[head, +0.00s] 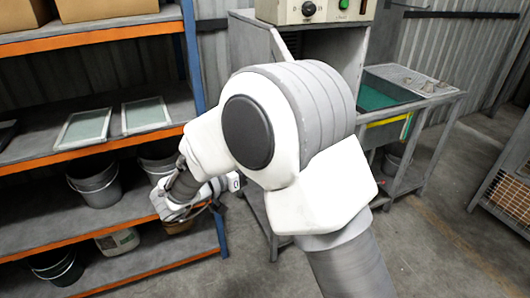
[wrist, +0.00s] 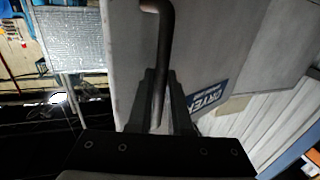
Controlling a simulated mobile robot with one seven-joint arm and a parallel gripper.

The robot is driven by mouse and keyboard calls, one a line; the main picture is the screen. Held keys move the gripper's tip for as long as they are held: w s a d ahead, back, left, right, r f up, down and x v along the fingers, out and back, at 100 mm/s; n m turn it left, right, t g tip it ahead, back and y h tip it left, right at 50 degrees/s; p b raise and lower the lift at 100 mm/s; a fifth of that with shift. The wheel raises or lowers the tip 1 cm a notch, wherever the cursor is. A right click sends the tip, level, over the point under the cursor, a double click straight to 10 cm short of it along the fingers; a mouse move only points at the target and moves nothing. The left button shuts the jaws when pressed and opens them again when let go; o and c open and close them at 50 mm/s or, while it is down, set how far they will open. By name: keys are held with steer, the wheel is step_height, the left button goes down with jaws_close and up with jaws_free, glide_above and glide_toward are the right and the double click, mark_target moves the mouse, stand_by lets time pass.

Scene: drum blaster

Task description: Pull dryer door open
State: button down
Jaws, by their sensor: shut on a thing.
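The dryer door shows in the wrist view as a grey panel (wrist: 215,45) with a blue label (wrist: 208,98) bearing partly readable white lettering. A dark, bent bar handle (wrist: 165,30) stands in front of it. My gripper (wrist: 160,82) is shut on this handle, with a finger on each side of its lower part. In the head view, the grey dryer cabinet (head: 252,48) stands behind my arm, below a control box (head: 318,10). My arm hides much of its front. My gripper's grip and the handle cannot be made out there. How far the door stands open is unclear.
A shelf rack with orange beams (head: 95,152) stands close on the left, holding framed screens (head: 147,114) and buckets (head: 97,186). A metal sink bench (head: 440,92) is right of the dryer. A wire cage (head: 508,200) stands far right. Floor (head: 440,240) at front right is clear.

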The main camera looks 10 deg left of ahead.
steer(key=shift+w+a+r, duration=0.15)
steer(key=shift+w+a, duration=0.05)
stand_by(0.4)
steer(key=c, duration=0.8)
jaws_free()
steer(key=shift+w, duration=0.1)
steer(key=shift+c, duration=0.2)
steer(key=shift+s+a, duration=0.1)
steer(key=shift+s, duration=0.1)
steer(key=v, duration=1.7)
steer(key=shift+p, duration=0.4)
steer(key=shift+a, duration=0.2)
